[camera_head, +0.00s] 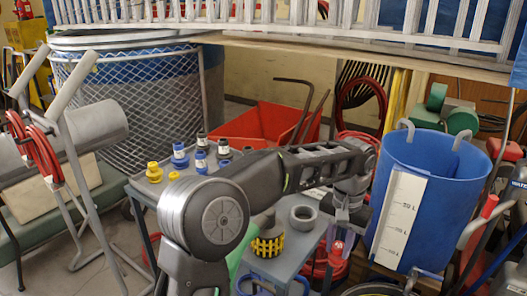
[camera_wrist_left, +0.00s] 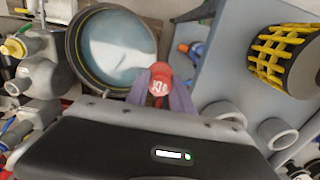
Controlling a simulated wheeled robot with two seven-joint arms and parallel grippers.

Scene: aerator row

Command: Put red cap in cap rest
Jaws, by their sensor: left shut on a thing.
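My left gripper (camera_head: 340,224) points down at the right edge of the grey cart top. Its fingers are shut on the red cap (camera_head: 337,247), which hangs below them. In the left wrist view the red cap (camera_wrist_left: 159,78) sits between the two purple-grey fingertips, and a marking shows on its face. A grey ring (camera_head: 303,216) stands on the cart, left of the gripper. The left wrist view shows grey round holders (camera_wrist_left: 277,133) at the lower right, apart from the cap. I cannot tell which of these is the cap rest. My right gripper is not in view.
A black and yellow caged part (camera_head: 268,245) stands on the grey cart (camera_head: 285,268). Blue, white and yellow fittings (camera_head: 180,155) stand at its far left end. A tall blue bucket (camera_head: 430,185) with a litre scale is close on the right. A red wheelbarrow tray (camera_head: 265,125) is behind.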

